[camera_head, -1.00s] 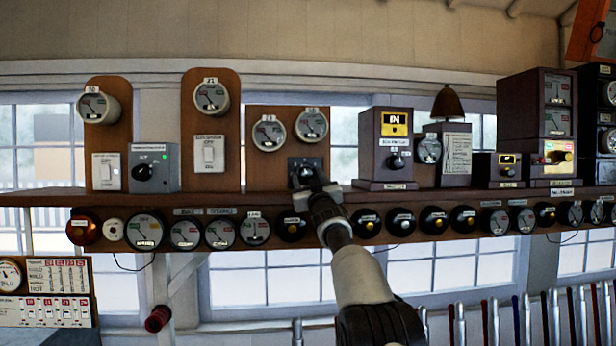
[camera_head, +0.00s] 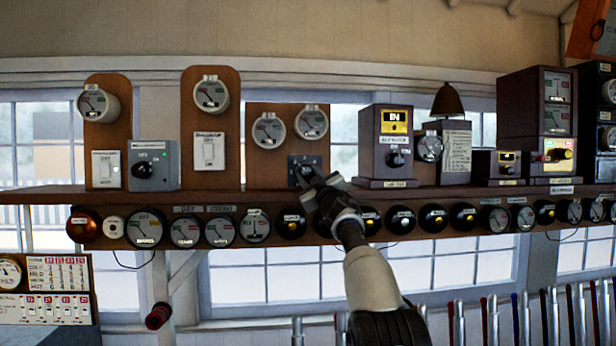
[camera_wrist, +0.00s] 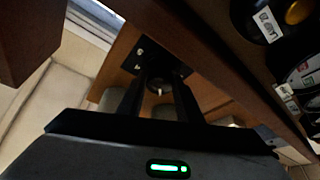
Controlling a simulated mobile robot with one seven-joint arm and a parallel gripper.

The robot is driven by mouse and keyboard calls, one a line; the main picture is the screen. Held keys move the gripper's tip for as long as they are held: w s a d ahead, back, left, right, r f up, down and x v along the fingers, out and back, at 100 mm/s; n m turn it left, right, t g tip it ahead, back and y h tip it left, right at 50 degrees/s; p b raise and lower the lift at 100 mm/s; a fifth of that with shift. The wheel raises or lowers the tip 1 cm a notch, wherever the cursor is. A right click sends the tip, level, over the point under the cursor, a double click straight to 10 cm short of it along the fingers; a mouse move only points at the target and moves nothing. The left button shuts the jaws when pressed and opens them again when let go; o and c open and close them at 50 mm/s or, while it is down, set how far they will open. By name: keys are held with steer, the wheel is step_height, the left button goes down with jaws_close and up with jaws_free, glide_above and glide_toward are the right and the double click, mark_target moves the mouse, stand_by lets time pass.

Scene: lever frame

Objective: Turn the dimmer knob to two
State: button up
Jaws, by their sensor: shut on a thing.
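A dark knob (camera_head: 304,171) sits on a small black plate (camera_head: 292,162) low on a wooden board that carries two round gauges. My gripper (camera_head: 308,178) reaches up to it from below right, its jaws tilted. In the wrist view the plate (camera_wrist: 172,62) shows with pale marks at its corner. The knob (camera_wrist: 157,86) lies between the two dark fingers of my gripper (camera_wrist: 158,80), which are shut on it. A small pale mark shows on the knob. The fingers hide part of the knob and plate, and I cannot read its setting.
The wooden board (camera_head: 262,165) stands on a long shelf (camera_head: 230,203). A grey box with another black knob (camera_head: 144,169) is to the left. A dark box with a yellow display (camera_head: 394,150) is to the right.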

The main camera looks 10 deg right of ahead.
steer(key=shift+n, duration=0.6)
steer(key=o, duration=1)
steer(key=shift+o, duration=0.2)
steer(key=shift+s+f, duration=0.1)
steer(key=b, duration=0.2)
steer(key=shift+s+d+f+b, duration=0.1)
steer(key=shift+s+f+b, duration=0.25)
steer(key=r+b+v, duration=0.1)
steer(key=b+v, duration=1.3)
steer(key=v, duration=0.2)
steer(key=shift+s+d, duration=0.2)
steer(key=shift+s, duration=0.1)
